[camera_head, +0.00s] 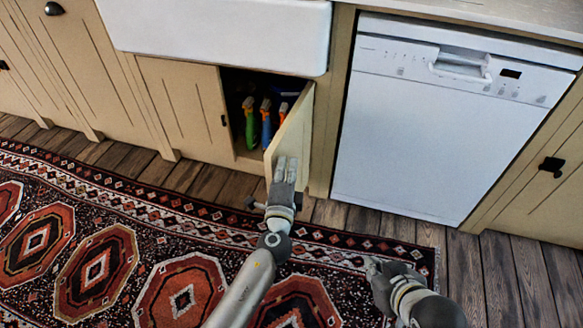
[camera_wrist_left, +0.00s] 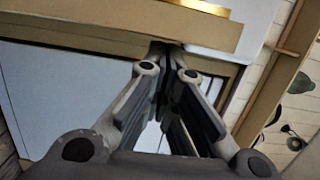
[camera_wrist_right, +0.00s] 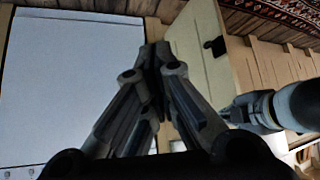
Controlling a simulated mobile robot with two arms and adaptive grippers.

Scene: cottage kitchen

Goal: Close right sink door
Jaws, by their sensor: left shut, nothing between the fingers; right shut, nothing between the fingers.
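The right sink door (camera_head: 290,128) is a cream panel standing open, swung out from the cabinet under the white sink. It also shows in the right wrist view (camera_wrist_right: 194,62), with a dark handle (camera_wrist_right: 215,47). My left gripper (camera_head: 286,168) is shut and empty, its fingers overlapping the lower, outer part of the door in the head view. Whether they touch it I cannot tell. Its shut fingers show in the left wrist view (camera_wrist_left: 172,58). My right gripper (camera_head: 372,266) is shut and empty over the rug's edge, to the right of the door and apart from it.
The dark cabinet opening holds several bottles (camera_head: 265,122) with coloured bodies. The white sink (camera_head: 220,38) overhangs above. A white dishwasher (camera_head: 430,135) stands right of the door. A patterned rug (camera_head: 95,270) covers the floor in front; bare boards (camera_head: 505,280) lie at the right.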

